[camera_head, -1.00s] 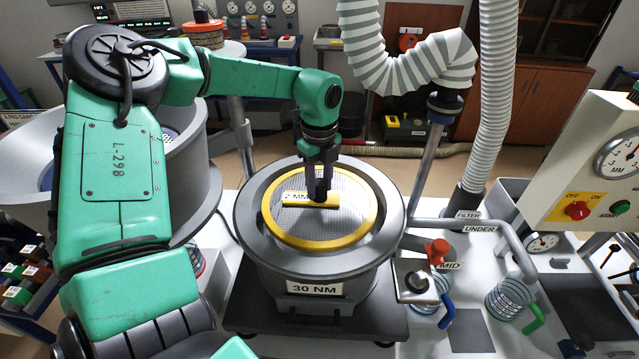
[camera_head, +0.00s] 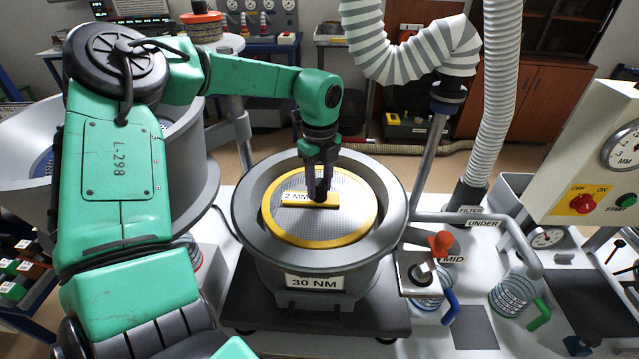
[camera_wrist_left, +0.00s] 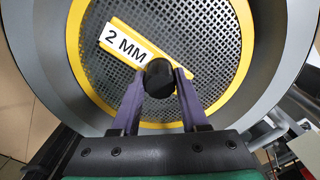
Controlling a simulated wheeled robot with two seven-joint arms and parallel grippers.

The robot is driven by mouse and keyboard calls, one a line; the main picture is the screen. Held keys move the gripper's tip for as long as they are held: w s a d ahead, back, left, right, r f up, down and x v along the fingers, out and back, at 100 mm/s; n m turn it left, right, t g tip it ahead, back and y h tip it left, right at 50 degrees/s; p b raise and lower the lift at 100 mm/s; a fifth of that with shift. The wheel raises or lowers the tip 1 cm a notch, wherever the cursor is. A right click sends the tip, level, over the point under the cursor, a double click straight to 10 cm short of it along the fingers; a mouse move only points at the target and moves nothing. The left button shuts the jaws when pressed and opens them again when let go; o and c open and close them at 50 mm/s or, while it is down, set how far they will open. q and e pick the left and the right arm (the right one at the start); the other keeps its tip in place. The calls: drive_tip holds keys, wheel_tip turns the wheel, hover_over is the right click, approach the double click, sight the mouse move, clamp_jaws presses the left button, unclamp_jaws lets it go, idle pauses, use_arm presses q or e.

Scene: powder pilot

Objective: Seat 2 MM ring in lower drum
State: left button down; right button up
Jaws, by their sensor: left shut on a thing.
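The 2 MM ring (camera_head: 370,219) is a yellow ring with a grey perforated mesh and a yellow bar labelled "2 MM". It lies within the rim of the lower drum (camera_head: 249,225), a grey drum labelled "30 NM". My left gripper (camera_head: 321,199) comes down from above and is shut on the bar's dark knob. In the left wrist view the knob (camera_wrist_left: 158,78) sits between the two fingers, with the ring's mesh (camera_wrist_left: 205,40) behind it. Whether the ring touches the drum's seat is hidden. My right gripper is not in view.
A second grey drum (camera_head: 190,190) stands at the left. A control panel (camera_head: 600,180) and ribbed hose (camera_head: 498,90) are farther right.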

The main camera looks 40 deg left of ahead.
sight(320, 199)
use_arm(q)
drive_tip(key=shift+f+b, duration=2.15)
drive_tip(key=shift+f, duration=0.15)
drive_tip(key=shift+c, duration=1.7)
unclamp_jaws()
drive_tip(key=shift+r, duration=0.1)
drive_tip(key=shift+c, duration=1.4)
drive_tip(key=shift+r+p, duration=3.7)
drive_tip(key=shift+r, duration=2.1)
drive_tip(key=shift+f, duration=0.1)
